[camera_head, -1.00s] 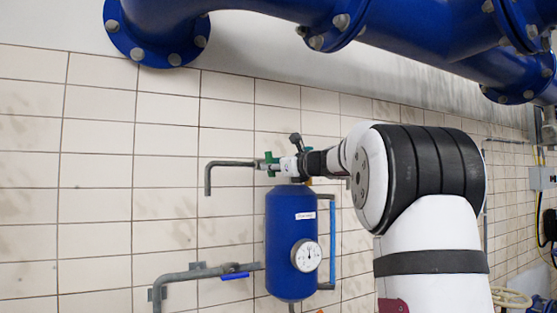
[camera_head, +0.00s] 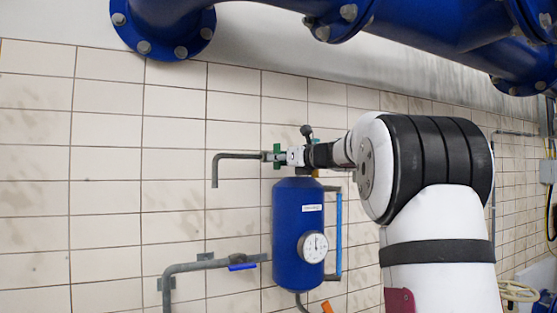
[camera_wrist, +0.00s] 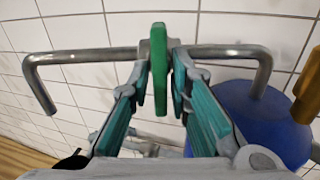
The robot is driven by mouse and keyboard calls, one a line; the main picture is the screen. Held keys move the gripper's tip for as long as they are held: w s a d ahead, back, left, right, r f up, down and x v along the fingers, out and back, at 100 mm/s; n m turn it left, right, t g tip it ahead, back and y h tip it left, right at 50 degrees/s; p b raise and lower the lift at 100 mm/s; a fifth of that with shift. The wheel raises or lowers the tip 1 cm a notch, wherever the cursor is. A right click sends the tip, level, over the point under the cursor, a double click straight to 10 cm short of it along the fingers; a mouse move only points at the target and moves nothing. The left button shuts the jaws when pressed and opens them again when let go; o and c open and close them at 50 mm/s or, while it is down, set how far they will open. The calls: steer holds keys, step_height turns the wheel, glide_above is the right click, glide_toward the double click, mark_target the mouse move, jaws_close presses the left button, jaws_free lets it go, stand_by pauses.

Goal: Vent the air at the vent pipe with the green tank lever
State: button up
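The green lever (camera_head: 277,159) is on the grey vent pipe (camera_head: 236,156) above the blue tank (camera_head: 298,228). In the wrist view the lever (camera_wrist: 159,70) stands upright across the pipe (camera_wrist: 85,57), whose ends bend down on both sides. My gripper (camera_head: 284,157) reaches the lever from the right. In the wrist view its teal fingers (camera_wrist: 160,80) stand on either side of the lever, with narrow gaps that look open. Whether either pad touches the lever is hard to tell. The tank (camera_wrist: 265,120) shows at the right there.
A white gauge (camera_head: 313,247) is on the tank front. A lower grey pipe with a blue lever (camera_head: 242,266) runs left of the tank. Large blue pipes (camera_head: 430,30) cross overhead. A brass-coloured part (camera_wrist: 306,90) is close at the right edge of the wrist view. Tiled wall lies behind.

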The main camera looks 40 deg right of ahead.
steer(key=shift+o, duration=0.8)
steer(key=s, duration=1.2)
